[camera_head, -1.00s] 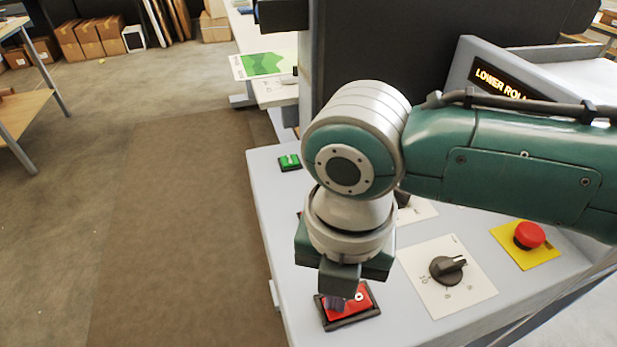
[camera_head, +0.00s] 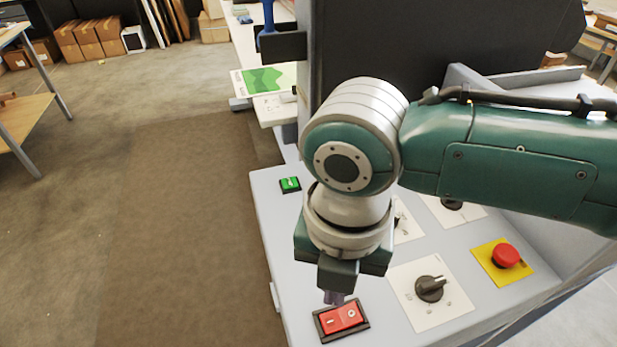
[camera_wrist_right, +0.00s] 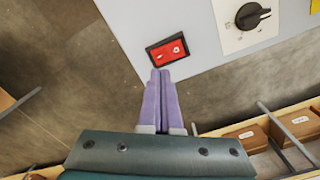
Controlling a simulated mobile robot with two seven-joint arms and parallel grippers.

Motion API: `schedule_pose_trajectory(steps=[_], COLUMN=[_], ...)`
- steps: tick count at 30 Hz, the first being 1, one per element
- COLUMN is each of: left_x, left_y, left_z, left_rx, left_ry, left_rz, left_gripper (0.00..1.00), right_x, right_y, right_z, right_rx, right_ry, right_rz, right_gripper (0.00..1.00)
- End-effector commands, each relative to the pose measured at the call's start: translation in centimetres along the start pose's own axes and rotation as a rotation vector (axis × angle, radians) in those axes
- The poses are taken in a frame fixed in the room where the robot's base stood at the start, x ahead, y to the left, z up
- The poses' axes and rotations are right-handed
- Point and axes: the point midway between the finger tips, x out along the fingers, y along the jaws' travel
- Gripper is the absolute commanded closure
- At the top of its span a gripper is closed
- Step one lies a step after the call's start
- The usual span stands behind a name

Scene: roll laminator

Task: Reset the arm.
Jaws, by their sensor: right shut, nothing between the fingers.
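My right arm comes in from the right in the head view. Its gripper (camera_head: 334,298) points down above the control panel (camera_head: 290,240), just behind the red rocker switch (camera_head: 341,318). In the right wrist view the purple fingers (camera_wrist_right: 160,75) are together with nothing between them. Their tips show just below the red switch (camera_wrist_right: 167,52) there; whether they touch it I cannot tell. My left gripper is not in view.
A dark knob (camera_head: 430,288) on a white plate and a red emergency button (camera_head: 506,255) on yellow lie to the right of the switch. A green switch (camera_head: 290,184) sits at the panel's far left. The brown floor mat (camera_head: 180,230) left of the panel is clear.

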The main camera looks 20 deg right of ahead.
Motion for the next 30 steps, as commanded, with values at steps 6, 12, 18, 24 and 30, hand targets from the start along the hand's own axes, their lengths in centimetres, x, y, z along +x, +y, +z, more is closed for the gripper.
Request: schedule_pose_trajectory(steps=[6,12,18,24,30], left_x=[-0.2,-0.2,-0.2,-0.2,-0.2], left_y=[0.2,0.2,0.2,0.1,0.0], left_z=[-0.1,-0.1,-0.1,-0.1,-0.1], left_rx=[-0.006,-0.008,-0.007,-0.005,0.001], left_ry=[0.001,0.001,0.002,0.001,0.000], left_rz=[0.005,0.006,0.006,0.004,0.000], left_gripper=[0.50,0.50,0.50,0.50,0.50], right_x=[-0.2,-0.2,-0.2,-2.5,-5.1], right_y=[0.0,0.0,1.0,2.4,-1.9], right_z=[0.0,0.0,-2.5,-8.1,-7.8], right_rx=[0.000,0.000,0.115,0.742,1.520], right_ry=[0.000,0.000,0.037,0.170,0.227], right_rz=[-0.001,-0.001,0.055,0.233,0.318], right_gripper=[1.00,1.00,1.00,1.00,1.00])
